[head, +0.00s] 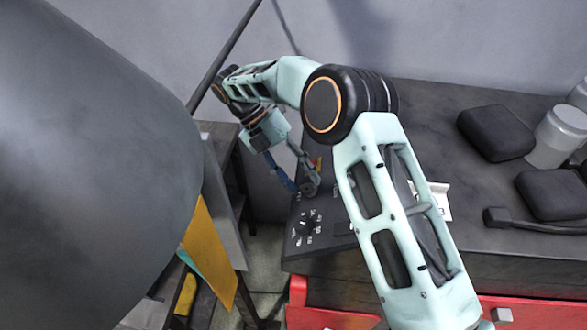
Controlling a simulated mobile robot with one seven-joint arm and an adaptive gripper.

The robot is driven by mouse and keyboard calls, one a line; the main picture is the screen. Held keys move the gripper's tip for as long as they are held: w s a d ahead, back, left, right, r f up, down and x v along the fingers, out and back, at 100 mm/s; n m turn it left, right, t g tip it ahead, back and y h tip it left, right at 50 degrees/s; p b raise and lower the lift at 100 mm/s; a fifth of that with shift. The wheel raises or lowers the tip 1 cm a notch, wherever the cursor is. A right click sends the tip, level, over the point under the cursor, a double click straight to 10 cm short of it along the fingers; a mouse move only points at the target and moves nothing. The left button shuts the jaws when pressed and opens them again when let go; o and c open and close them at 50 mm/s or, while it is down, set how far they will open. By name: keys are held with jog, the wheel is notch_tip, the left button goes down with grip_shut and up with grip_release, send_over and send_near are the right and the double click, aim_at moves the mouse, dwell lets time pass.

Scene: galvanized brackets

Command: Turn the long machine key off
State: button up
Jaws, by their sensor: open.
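A dark control panel (325,215) lies on the near left corner of the dark bench top. On it is a round dial (306,226) ringed with white marks. My gripper (302,186) reaches down over the far part of this panel, its two fingers apart, behind the dial. A small dark round part (309,189) shows at the fingertips; I cannot tell if the fingers touch it. A small red and yellow piece (317,163) shows just beyond. I cannot make out the long machine key for certain; the fingers may hide it.
My arm crosses the bench middle. Dark padded blocks (495,133) and a grey cylinder (556,136) stand at right. A white card (441,200) lies behind my arm. Red drawers (330,317) are below. A large grey rounded body (90,150) fills the left.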

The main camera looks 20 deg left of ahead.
jog(key=v, duration=0.6)
jog(key=shift+a+r, duration=0.3)
dwell(0.4)
